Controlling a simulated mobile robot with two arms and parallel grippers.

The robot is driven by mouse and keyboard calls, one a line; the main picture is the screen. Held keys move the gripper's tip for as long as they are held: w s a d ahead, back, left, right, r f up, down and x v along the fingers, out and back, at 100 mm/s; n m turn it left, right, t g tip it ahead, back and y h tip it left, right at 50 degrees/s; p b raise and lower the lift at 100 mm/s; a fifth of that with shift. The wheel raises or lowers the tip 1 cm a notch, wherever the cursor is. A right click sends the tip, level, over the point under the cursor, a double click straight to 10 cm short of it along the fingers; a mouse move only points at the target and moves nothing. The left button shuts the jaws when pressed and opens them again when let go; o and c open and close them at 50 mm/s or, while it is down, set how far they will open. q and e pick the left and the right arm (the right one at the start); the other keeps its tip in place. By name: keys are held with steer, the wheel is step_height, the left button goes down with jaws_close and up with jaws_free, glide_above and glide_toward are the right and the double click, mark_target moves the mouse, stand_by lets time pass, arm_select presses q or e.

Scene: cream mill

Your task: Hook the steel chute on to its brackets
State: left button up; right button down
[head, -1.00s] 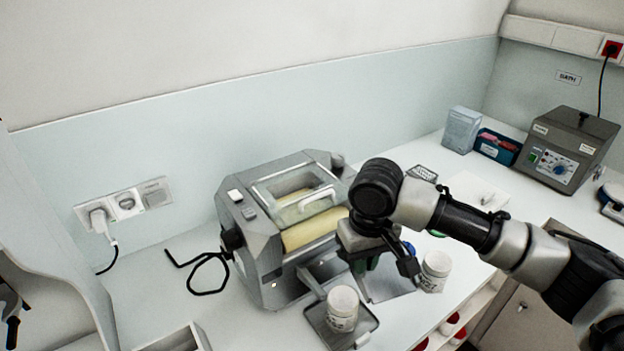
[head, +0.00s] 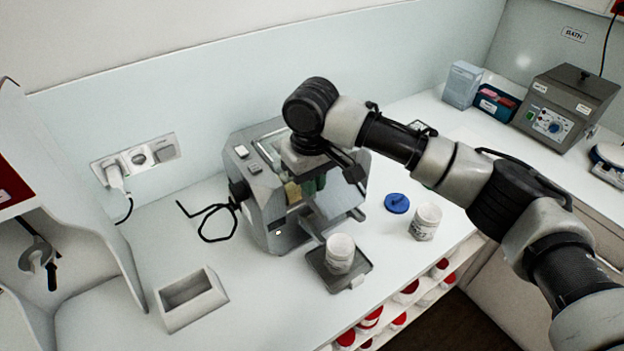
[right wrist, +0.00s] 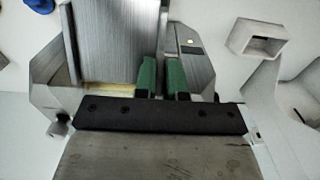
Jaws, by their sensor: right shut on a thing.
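My right gripper (head: 314,184) is at the front of the grey mill (head: 262,205), its upper part covering much of the mill's top. The chute (head: 336,205) slopes down toward the front right in the head view, close against the mill's front. The brackets are hidden or too small to make out, so I cannot tell whether the chute's edge sits on them. My left gripper is not in view.
A white jar (head: 340,252) stands on a grey platform (head: 357,279) just in front of the chute. Another jar (head: 426,222) and a blue lid (head: 397,203) are to the right. An open grey box (head: 190,299) stands front left.

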mark_target(312, 204)
steer(key=f+b, duration=0.2)
steer(key=f, duration=0.1)
steer(key=shift+w, duration=0.2)
steer(key=shift+f+b, duration=0.15)
steer(key=shift+b, duration=0.2)
steer(key=shift+s+f, duration=0.1)
steer(key=shift+f, duration=0.2)
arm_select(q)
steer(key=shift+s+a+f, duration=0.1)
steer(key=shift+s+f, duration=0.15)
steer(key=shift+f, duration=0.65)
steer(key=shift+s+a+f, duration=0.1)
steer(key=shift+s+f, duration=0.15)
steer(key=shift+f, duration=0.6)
arm_select(e)
steer(key=shift+f, duration=0.6)
arm_select(q)
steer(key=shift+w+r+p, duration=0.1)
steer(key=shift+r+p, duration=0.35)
steer(key=shift+p, duration=0.05)
arm_select(e)
steer(key=shift+r, duration=0.1)
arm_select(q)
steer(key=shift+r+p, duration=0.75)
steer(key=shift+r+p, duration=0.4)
arm_select(e)
steer(key=shift+f, duration=0.55)
